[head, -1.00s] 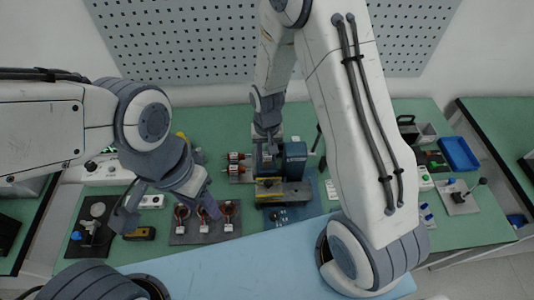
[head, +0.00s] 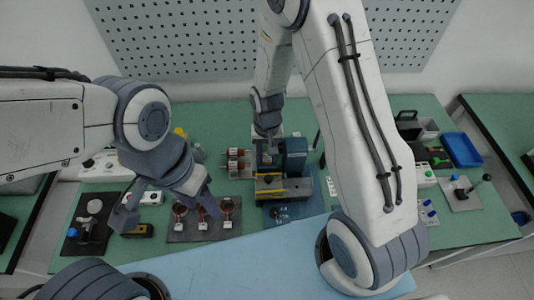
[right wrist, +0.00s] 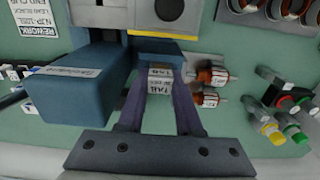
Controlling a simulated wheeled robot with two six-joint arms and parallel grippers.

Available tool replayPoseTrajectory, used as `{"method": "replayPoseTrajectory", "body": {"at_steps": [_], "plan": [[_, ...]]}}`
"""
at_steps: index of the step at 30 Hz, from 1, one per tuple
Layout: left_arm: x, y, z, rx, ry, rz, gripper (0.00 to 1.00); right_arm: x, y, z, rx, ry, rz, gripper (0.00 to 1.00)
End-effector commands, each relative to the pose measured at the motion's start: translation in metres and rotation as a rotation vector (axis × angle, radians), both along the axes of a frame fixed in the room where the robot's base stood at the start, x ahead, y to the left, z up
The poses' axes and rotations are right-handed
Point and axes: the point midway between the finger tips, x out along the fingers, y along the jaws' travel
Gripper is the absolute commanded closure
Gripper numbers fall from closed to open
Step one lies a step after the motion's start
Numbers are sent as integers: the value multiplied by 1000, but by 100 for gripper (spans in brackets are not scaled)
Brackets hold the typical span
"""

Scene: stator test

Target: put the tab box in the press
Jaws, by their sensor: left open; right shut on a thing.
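The press (head: 294,160) is a blue-grey machine with a yellow-and-black striped front edge, in the middle of the bench in the head view. It also shows in the right wrist view (right wrist: 75,88) as a large blue block at the left. My right gripper (head: 268,143) is down at the press from behind. In the right wrist view its purple fingers (right wrist: 160,80) are shut on the tab box (right wrist: 160,86), a small piece with white lettered labels. Its lower end is hidden. My left gripper (head: 168,212) is open and empty, over the dark mat with stators.
Stators (head: 203,212) stand on a dark mat left of the press. Red-and-white parts (head: 238,160) lie beside the press at its left. A blue tray (head: 461,150) and a lever device (head: 461,194) are at the right. Open green bench lies behind the press.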

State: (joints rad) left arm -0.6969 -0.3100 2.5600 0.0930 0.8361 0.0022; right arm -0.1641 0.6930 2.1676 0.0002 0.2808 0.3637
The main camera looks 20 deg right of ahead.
Motion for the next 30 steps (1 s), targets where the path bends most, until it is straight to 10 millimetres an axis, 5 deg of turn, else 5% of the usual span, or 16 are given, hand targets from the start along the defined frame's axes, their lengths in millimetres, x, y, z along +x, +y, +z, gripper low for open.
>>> {"method": "replayPoseTrajectory", "body": {"at_steps": [11,12,14,25,30], "plan": [[0,0,-4,0,0,0,50,0,0,-5,0,-1,0,100],[0,0,-4,0,0,0,50,0,0,-5,0,0,0,51],[0,0,-4,0,0,0,50,0,0,-5,0,0,0,31],[0,0,-5,0,0,-1,50,0,0,-2,0,-1,0,31],[0,0,-9,0,0,-1,50,2,0,20,1,-6,0,31]]}}
